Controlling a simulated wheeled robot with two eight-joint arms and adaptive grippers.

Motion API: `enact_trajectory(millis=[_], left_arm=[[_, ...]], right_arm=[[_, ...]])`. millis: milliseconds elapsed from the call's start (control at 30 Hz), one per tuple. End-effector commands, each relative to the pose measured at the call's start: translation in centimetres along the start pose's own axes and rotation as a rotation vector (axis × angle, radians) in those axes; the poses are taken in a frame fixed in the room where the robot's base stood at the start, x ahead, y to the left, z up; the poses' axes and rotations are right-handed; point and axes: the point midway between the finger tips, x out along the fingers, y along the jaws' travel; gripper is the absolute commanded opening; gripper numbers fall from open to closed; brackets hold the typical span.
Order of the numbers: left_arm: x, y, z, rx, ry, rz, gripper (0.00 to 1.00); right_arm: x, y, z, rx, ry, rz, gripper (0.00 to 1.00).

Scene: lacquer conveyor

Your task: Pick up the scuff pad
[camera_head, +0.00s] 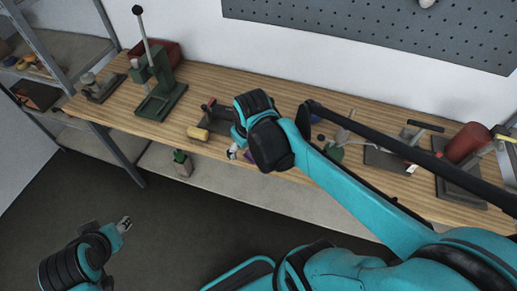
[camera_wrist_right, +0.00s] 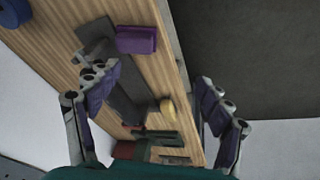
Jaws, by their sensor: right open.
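The scuff pad appears to be the purple block (camera_wrist_right: 137,40) on the wooden bench in the right wrist view, near the bench's edge. In the head view only a small purple patch of it (camera_head: 249,155) shows beside my right wrist; the rest is hidden. My right gripper (camera_head: 233,151) is over the bench's front edge. In its wrist view the fingers (camera_wrist_right: 153,92) are spread wide with nothing between them, and the pad lies beyond them. My left gripper (camera_head: 124,224) is low over the floor, away from the bench; its finger gap is too small to read.
The wooden bench (camera_head: 112,112) holds a green press (camera_head: 160,90), a yellow cylinder (camera_head: 197,133) and a dark plate with a tool (camera_head: 214,114). A shelf rack is at the left; a pegboard (camera_head: 370,28) hangs behind.

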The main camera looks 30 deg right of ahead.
Motion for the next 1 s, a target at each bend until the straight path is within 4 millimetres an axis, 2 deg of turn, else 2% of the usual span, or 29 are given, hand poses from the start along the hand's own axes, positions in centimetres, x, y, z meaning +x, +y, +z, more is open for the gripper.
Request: enact_trajectory(millis=[33, 100, 333, 833, 1000], left_arm=[[-0.3, 0.0, -0.2, 0.000, 0.000, 0.000, 0.40], [-0.5, 0.0, -0.3, 0.000, 0.000, 0.000, 0.40], [-0.8, 0.0, -0.6, 0.000, 0.000, 0.000, 0.40], [0.6, 0.0, 0.5, 0.000, 0.000, 0.000, 0.40], [1.7, 0.0, 1.3, 0.000, 0.000, 0.000, 0.40]], right_arm=[[0.8, 1.1, -0.9, -0.021, -0.047, 0.000, 0.79], [2.1, 2.3, -1.5, -0.058, -0.111, -0.005, 0.79], [5.5, 4.9, -2.2, -0.134, -0.250, -0.033, 0.79], [10.3, 5.2, -1.0, -0.152, -0.282, -0.042, 0.79], [13.0, 5.0, -0.2, -0.151, -0.282, -0.042, 0.79]])
